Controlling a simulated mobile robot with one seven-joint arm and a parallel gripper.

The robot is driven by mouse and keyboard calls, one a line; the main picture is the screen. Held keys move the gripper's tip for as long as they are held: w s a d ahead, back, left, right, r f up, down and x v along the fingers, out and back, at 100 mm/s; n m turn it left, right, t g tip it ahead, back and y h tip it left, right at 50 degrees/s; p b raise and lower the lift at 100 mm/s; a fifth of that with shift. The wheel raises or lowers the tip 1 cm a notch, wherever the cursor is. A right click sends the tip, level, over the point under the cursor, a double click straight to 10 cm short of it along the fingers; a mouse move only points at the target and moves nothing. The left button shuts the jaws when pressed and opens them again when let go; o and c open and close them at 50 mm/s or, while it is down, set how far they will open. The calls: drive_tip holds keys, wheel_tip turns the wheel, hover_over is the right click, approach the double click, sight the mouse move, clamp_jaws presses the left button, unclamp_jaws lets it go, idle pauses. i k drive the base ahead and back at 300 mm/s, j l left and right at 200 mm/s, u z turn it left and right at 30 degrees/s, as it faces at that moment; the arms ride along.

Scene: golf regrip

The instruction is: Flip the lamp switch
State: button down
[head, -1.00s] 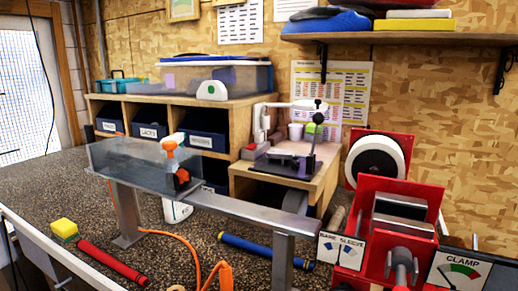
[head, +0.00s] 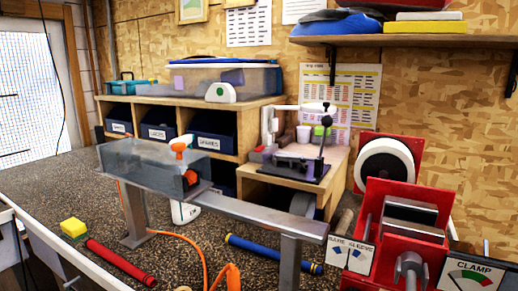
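What looks like a small white lamp (head: 302,107), with a horizontal arm and a pale upright at its left, stands on the low wooden shelf unit (head: 262,185) against the back wall. It is small in the head view, and I cannot make out its switch or tell whether it is lit. A black lever with a ball top stands just in front of its right end. My gripper is not in view.
A clear tank (head: 135,165) and a grey metal rail (head: 262,214) stand before the shelf. A red machine (head: 405,225) fills the right. A red tube (head: 118,262), a blue tube (head: 268,254), a yellow sponge (head: 74,228) and an orange hose (head: 190,246) lie on the speckled bench.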

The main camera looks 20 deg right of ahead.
sight(259, 149)
drive_tip(key=j+z, duration=0.2)
drive_tip(key=j, duration=0.2)
drive_tip(key=k+j+z, duration=0.2)
drive_tip(key=j, duration=0.2)
drive_tip(key=k+j+z, duration=0.2)
drive_tip(key=j, duration=0.15)
drive_tip(key=j+z, duration=0.2)
drive_tip(key=j, duration=0.2)
drive_tip(key=k+j+z, duration=0.2)
drive_tip(key=i+j, duration=0.1)
drive_tip(key=i, duration=1.35)
